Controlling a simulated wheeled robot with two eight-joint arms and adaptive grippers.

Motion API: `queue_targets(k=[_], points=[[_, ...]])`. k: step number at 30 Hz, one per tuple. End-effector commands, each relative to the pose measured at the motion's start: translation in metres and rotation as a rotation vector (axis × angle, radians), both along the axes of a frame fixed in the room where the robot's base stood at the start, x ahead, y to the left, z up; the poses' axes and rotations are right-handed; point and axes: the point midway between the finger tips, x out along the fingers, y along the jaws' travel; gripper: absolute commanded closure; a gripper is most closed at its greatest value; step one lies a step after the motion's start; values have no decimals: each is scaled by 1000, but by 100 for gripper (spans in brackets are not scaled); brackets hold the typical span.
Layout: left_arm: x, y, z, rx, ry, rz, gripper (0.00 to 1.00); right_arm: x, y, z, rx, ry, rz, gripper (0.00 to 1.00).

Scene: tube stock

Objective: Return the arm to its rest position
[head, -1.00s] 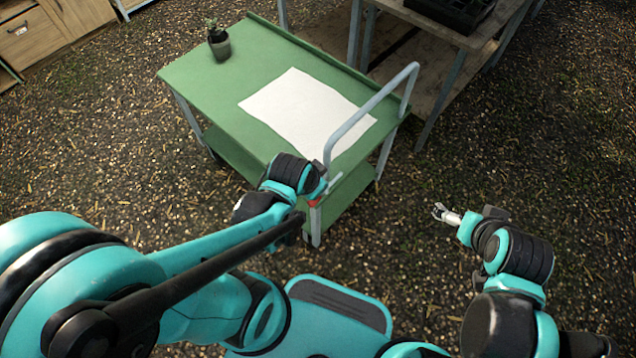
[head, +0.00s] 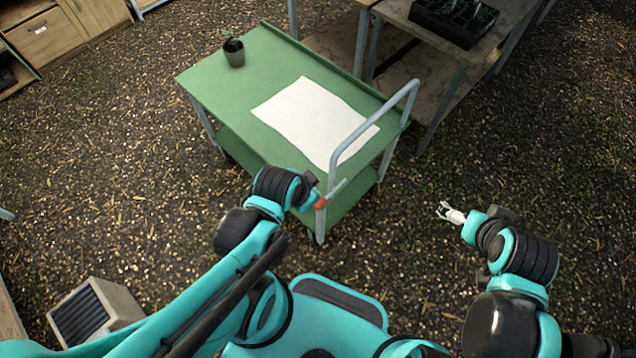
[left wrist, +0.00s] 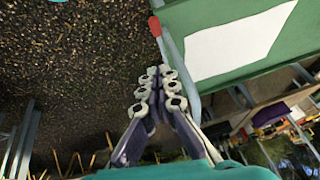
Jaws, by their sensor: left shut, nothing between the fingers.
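My left arm (head: 262,215) is teal and black and reaches in from the left, ending just in front of the near corner of the green cart. My left gripper (left wrist: 162,78) shows in the left wrist view with its pale fingers together and nothing between them. In the head view its fingers are hard to make out behind the dark wrist. My right gripper (head: 442,209) has pale fingers spread apart, empty, over bare ground right of the cart.
The green cart (head: 215,85) carries a white sheet (head: 312,118) and a potted plant (head: 233,51). Its grey handle (head: 378,118) and a red-tipped bar (head: 320,203) are near my left wrist. A wooden table with a black tray (head: 455,20) stands behind. A grey-fronted box (head: 88,312) sits lower left.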

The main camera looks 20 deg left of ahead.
Motion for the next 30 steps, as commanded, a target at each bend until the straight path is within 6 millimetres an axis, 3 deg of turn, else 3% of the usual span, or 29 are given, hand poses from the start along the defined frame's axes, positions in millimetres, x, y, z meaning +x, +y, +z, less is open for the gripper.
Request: queue_targets(k=[23, 30], points=[[0, 1, 4, -8, -9, 21, 100, 0, 0, -1, 0, 0, 0, 1], [24, 6, 35, -100, -85, 235, 100, 0, 0, -28, 0, 0, 0, 1]])
